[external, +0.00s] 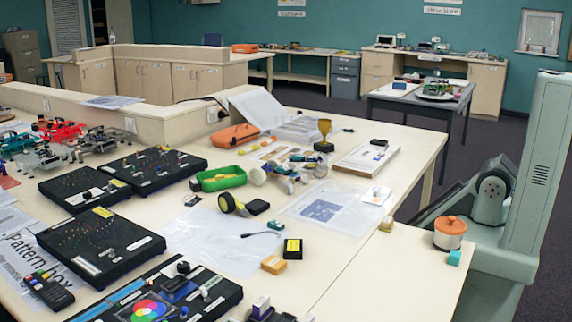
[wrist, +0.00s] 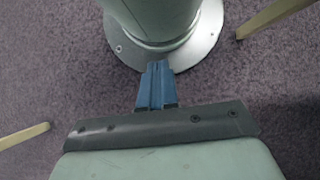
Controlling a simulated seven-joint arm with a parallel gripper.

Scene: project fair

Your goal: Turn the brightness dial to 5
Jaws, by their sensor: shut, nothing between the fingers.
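The brightness dial cannot be made out for certain. A black panel (external: 205,296) at the bottom of the external view carries a colour wheel (external: 150,308), a round black knob (external: 183,268) and small switches. Its labels and scale are too small to read, and its lower edge is cut off. In the wrist view my gripper (wrist: 157,68) has its blue fingers together, with nothing between them. It points down over the floor and my round base plate, away from the table. In the external view my arm stands at the right; the gripper is not visible there.
Several other black boards with pegs, such as one (external: 98,246), lie on the left of the table (external: 395,262). A green tray (external: 222,178), an orange case (external: 234,136) and an orange-lidded jar (external: 449,233) stand around. The table's right front part is mostly clear.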

